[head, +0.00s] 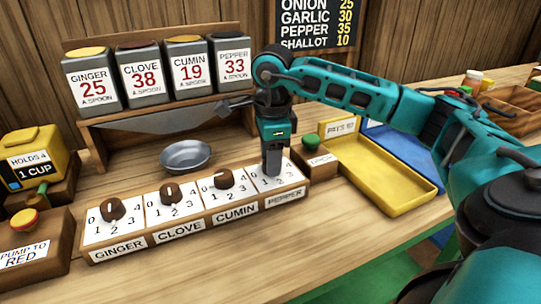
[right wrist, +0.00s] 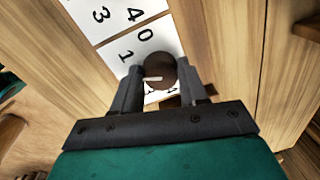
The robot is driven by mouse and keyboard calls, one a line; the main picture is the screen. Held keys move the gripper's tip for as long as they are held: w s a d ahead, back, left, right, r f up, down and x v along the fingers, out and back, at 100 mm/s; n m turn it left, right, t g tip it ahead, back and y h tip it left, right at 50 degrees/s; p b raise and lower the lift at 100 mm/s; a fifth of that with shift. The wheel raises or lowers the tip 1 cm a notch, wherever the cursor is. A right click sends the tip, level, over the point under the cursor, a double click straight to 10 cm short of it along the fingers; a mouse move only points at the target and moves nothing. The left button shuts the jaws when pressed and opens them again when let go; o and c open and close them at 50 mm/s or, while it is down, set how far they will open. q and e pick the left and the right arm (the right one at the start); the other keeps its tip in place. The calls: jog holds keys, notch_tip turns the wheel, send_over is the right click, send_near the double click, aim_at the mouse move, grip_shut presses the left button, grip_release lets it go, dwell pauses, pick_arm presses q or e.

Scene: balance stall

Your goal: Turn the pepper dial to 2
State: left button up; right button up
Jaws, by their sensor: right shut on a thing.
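The pepper dial is a round dark brown knob (right wrist: 162,68) on a white numbered plate at the right end of the dial row. In the head view my right gripper (head: 272,172) points down over this plate and hides the knob. In the right wrist view the fingers (right wrist: 165,88) are shut on the knob from both sides. The knob's white pointer line points left toward the left finger, below the printed 1. The numeral behind that finger is hidden. The PEPPER label (head: 285,194) shows on the front edge. My left gripper is not in view.
The ginger (head: 113,208), clove (head: 169,193) and cumin (head: 223,179) dials stand left of it. A metal bowl (head: 185,156) and a spice rack are behind. A small block with a green button (head: 310,142) and a yellow tray (head: 385,180) lie close on the right.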

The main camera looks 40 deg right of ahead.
jog(key=shift+n, duration=2.2)
jog(key=o, duration=1.1)
jog(key=shift+c, duration=0.2)
jog(key=shift+r, duration=0.15)
notch_tip(320, 180, up, 13)
jog(key=s+p, duration=0.1)
jog(key=p, duration=0.1)
jog(key=shift+s+f, duration=0.15)
jog(key=shift+f, duration=0.05)
